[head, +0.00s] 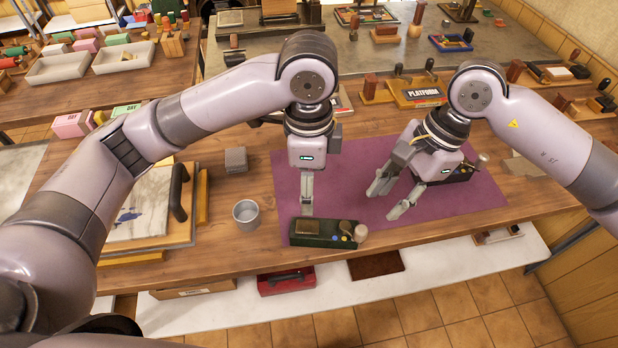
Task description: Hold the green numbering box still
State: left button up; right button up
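A dark green box (325,239) with a brass-coloured plate, small blue and yellow knobs and a pale round knob at its right end sits at the front edge of the purple mat. It looks like the green numbering box. My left gripper (306,210) points down at the back edge of this box, near its left end. Its fingers line up in this view, so their gap and any contact with the box are unclear. My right gripper (382,204) is open and empty over the mat, right of the box. A second dark box (462,174) is partly hidden behind it.
The purple mat (450,203) is clear in front of my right gripper. A metal cup (246,214) and grey block (236,159) stand left of it. A framed board (140,208) lies further left. A "PLATFORM" block (420,93) stands behind. The table's front edge is close to the green box.

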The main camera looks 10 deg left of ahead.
aim_at(309, 226)
pick_arm(q)
notch_tip(309, 226, down, 17)
jog(key=shift+f, duration=0.1)
dwell(0.5)
jog(key=shift+c, duration=0.5)
